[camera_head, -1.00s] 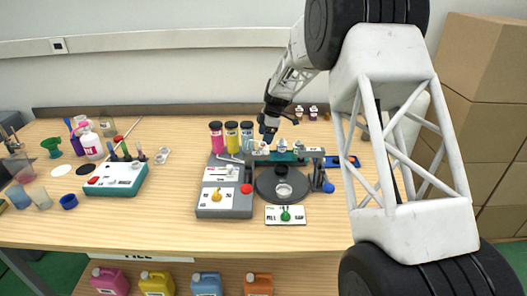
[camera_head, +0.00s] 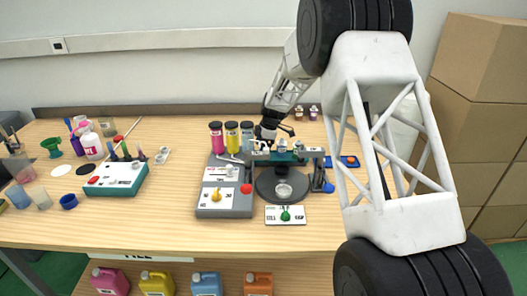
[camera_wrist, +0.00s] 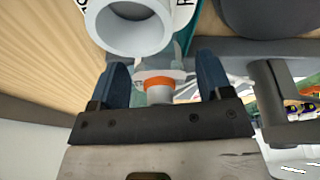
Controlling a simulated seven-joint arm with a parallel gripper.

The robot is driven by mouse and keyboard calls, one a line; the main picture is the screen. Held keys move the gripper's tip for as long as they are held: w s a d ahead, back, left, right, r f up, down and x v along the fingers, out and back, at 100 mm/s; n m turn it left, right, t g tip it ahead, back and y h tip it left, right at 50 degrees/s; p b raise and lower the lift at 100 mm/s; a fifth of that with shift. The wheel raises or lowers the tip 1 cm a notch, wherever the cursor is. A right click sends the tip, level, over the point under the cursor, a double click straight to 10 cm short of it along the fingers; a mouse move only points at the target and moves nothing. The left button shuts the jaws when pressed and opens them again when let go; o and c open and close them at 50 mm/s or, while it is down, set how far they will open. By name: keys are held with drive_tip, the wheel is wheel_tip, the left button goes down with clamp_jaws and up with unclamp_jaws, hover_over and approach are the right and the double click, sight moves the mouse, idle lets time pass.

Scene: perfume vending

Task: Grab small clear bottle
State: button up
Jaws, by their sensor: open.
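My gripper (camera_head: 270,131) is at the back of the teal-topped dispensing machine (camera_head: 313,152), near the row of small bottles on it. In the wrist view my gripper (camera_wrist: 162,80) is open, with its two dark blue fingers apart. A small clear piece with an orange band (camera_wrist: 158,84) and a pale stem sits between the fingers; it looks like a small bottle, but I cannot tell for sure. Small clear bottles (camera_head: 282,144) with pale tops stand on the machine's upper bar. The bottle nearest my gripper is partly hidden in the head view.
A large white round opening (camera_wrist: 133,24) is close above the fingers in the wrist view. Pink, yellow and blue jars (camera_head: 232,136) stand left of my gripper. A dark round turntable (camera_head: 268,188) is below the bar. The table's front edge is clear.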

idle(0.3)
drive_tip(key=c, duration=1)
drive_tip(key=shift+r, duration=0.15)
wheel_tip(320, 180, up, 18)
drive_tip(key=shift+f, duration=0.1)
idle(0.6)
